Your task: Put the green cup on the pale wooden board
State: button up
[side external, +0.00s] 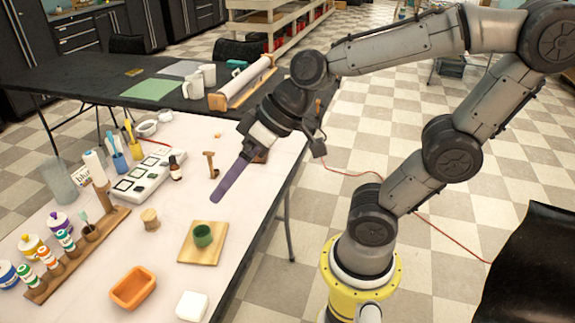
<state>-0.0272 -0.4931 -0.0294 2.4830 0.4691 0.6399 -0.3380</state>
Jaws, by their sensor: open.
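The green cup (202,235) stands upright on the pale wooden board (190,255), near the board's middle. The board lies flat on the white table, toward its right edge. My gripper (219,194) is open and empty, with its long purple fingers pointing down and to the left. It hangs above the table, up and to the right of the cup and apart from it. The two fingers overlap in this view, so the gap between them is hard to see.
An orange soap mould (133,288) and a white block (192,306) lie in front of the board. A wooden spool (150,219) stands left of it. A small wooden stamp (211,165) and a dark bottle (175,168) stand behind. Several paint bottles fill the left side.

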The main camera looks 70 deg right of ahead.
jog(key=s+d+g+h, duration=0.1)
jog(key=s+d+h, duration=0.2)
jog(key=s+d, duration=0.3)
jog(key=shift+s+d+f+m, duration=0.3)
jog(key=shift+s+d+m, duration=0.1)
jog(key=shift+s, duration=0.5)
